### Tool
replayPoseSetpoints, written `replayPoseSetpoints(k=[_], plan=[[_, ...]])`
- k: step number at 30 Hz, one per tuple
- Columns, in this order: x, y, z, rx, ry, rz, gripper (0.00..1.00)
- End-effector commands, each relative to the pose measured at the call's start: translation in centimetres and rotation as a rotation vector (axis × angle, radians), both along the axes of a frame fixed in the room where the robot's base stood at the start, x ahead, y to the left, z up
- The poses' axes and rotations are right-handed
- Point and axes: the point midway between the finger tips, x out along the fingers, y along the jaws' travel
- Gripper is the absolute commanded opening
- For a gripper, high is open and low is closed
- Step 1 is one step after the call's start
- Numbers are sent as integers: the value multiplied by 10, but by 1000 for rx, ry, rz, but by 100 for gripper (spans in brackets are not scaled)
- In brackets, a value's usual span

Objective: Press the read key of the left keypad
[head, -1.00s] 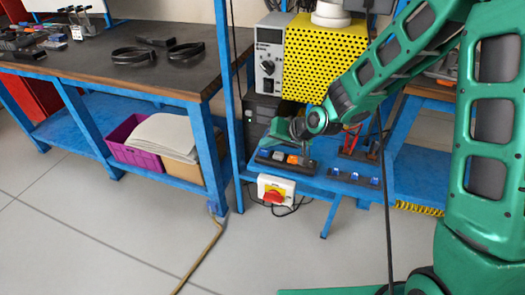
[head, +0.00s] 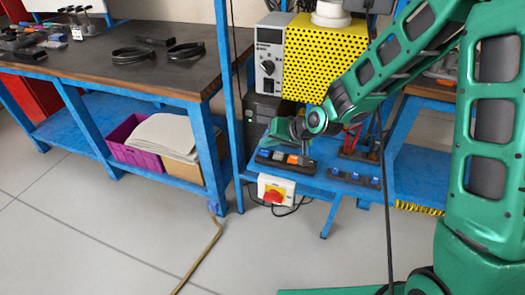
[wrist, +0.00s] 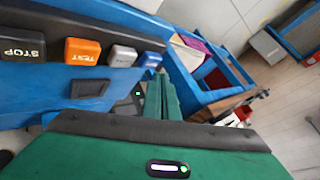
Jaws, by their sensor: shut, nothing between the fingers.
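The left keypad (head: 272,163) lies on the blue lower shelf in the head view. In the wrist view its row holds a black STOP key (wrist: 22,46), an orange TEST key (wrist: 82,51), a grey key (wrist: 122,56) and a blue key (wrist: 150,60). The labels on the grey and blue keys are too small to read. My gripper (wrist: 160,88) is shut and empty, its fingertips close to the blue-key end of the row. I cannot tell whether it touches a key. It also shows above the keypad in the head view (head: 266,143).
A second keypad (head: 354,179) with blue keys lies to the right on the shelf. A white box with a red knob (head: 276,190) hangs at the shelf's front. A yellow perforated housing (head: 325,60) stands behind. A black cable (head: 385,215) hangs in front. The floor at left is open.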

Motion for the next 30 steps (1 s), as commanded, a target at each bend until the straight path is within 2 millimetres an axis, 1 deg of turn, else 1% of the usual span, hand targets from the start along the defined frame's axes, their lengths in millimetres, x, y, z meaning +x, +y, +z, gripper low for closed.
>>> replayPoseSetpoints(k=[5, 13, 30], plan=[[0, 0, -1, 0, 0, 0, 0], [-3, 0, -7, 0, 1, -1, 0], [-3, 0, -9, 0, 0, 0, 0]])
